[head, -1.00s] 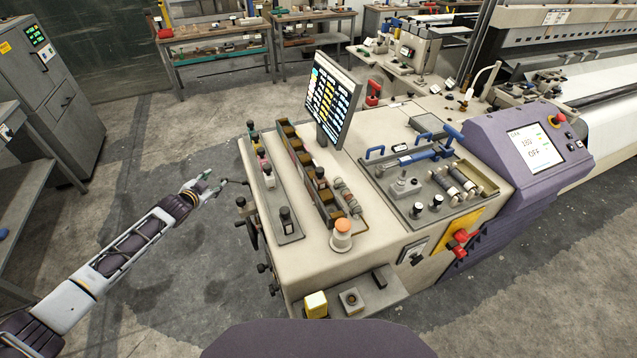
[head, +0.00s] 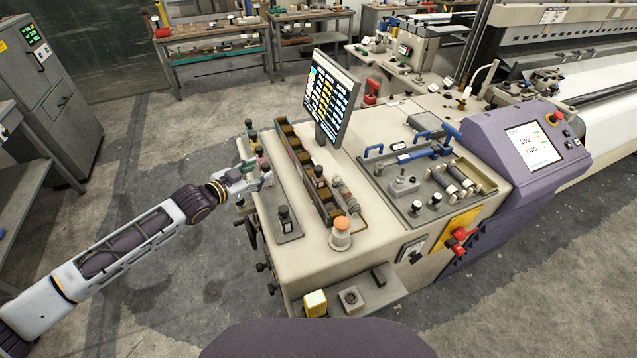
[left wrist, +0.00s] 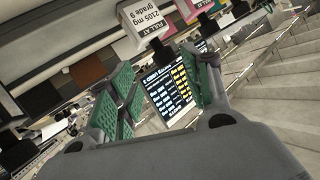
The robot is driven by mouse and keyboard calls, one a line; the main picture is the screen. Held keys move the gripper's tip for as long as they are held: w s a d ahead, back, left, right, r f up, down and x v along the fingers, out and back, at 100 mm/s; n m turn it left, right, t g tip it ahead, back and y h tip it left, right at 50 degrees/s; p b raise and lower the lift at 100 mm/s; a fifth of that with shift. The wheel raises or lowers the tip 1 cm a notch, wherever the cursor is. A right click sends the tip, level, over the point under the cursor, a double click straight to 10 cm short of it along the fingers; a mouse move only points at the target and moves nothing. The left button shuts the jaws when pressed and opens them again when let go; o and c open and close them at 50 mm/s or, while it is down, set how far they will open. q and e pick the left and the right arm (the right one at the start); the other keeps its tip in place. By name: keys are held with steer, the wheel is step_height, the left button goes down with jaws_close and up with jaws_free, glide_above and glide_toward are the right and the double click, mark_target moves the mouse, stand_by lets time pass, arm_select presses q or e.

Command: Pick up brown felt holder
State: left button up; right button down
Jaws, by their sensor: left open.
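My left gripper (head: 264,174) is open at the left edge of the cream machine top, by a narrow grey tray (head: 290,232) of small holders. Its green-padded fingers frame a lit screen in the left wrist view (left wrist: 162,92), with nothing gripped between them. I cannot tell for certain which piece is the brown felt holder. A pink holder (head: 261,163) stands by the fingers and a dark one (head: 284,214) stands nearer the front. The left wrist view shows a white labelled block (left wrist: 148,22) and a brown patch (left wrist: 88,70) beyond the fingers. My right gripper is out of view.
A row of brown compartments (head: 328,207) lies right of the grey tray. The upright screen (head: 331,100) stands behind it. An orange-capped button (head: 341,228) is near the front. Open floor (head: 180,270) lies left of the machine.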

mark_target(317, 168)
arm_select(q)
steer(key=s+d+r+h, duration=0.1)
steer(key=s+d+r, duration=0.1)
steer(key=s+d, duration=0.1)
steer(key=s+d+r+n+g+h, duration=0.1)
steer(key=s+d+r, duration=0.1)
steer(key=s+d, duration=0.2)
steer(key=shift+s+d+r+g+h, duration=0.3)
steer(key=shift+d+r+h, duration=0.1)
steer(key=shift+d, duration=0.75)
steer(key=shift+w, duration=0.1)
steer(key=shift+p+x, duration=0.3)
steer(key=shift+x, duration=3.55)
steer(key=shift+w+d+f, duration=0.2)
steer(key=shift+w+d, duration=0.05)
steer(key=shift+d, duration=0.05)
steer(key=shift+d, duration=0.1)
